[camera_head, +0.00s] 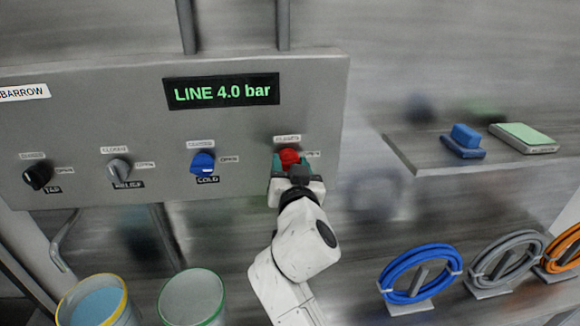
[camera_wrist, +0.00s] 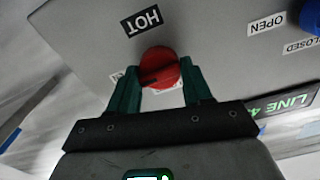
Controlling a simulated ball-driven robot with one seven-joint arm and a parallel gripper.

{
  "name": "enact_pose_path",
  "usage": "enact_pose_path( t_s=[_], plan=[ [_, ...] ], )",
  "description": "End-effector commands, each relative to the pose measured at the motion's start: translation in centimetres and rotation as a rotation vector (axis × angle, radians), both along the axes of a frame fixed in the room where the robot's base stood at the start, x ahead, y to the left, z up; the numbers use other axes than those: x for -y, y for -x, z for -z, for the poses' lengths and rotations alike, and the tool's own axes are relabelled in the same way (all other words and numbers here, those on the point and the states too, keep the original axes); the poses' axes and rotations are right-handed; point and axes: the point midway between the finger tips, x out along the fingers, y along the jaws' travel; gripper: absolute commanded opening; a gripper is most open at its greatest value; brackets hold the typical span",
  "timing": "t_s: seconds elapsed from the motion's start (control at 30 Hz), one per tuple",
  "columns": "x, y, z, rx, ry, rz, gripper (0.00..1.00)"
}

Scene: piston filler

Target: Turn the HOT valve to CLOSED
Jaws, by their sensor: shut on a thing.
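The red HOT valve knob (camera_head: 289,155) is at the right end of the grey panel, with a label above it, probably CLOSED, and an OPEN label to its right. In the wrist view the knob (camera_wrist: 162,66) sits between the green fingers of my gripper (camera_wrist: 160,72), below the upside-down HOT label (camera_wrist: 142,21). A dark line crosses its face, but I cannot tell exactly which label it points to. My gripper (camera_head: 290,163) is shut on the knob from the front. It hides the knob's lower part and the HOT label in the head view.
A blue COLD knob (camera_head: 203,163), a grey RELIEF knob (camera_head: 118,169) and a black TAP knob (camera_head: 38,176) are to the left. A display (camera_head: 221,92) reads LINE 4.0 bar. Buckets stand below left; a shelf (camera_head: 430,152) and hose coils are at right.

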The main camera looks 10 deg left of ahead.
Motion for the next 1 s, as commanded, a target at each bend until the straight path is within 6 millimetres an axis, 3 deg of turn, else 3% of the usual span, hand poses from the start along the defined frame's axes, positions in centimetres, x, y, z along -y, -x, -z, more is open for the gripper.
enact_pose_path(
  t_s=[1.0],
  plan=[
    [-0.09, -0.01, -0.14, 0.248, 0.861, 0.0, 0.19]
  ],
)
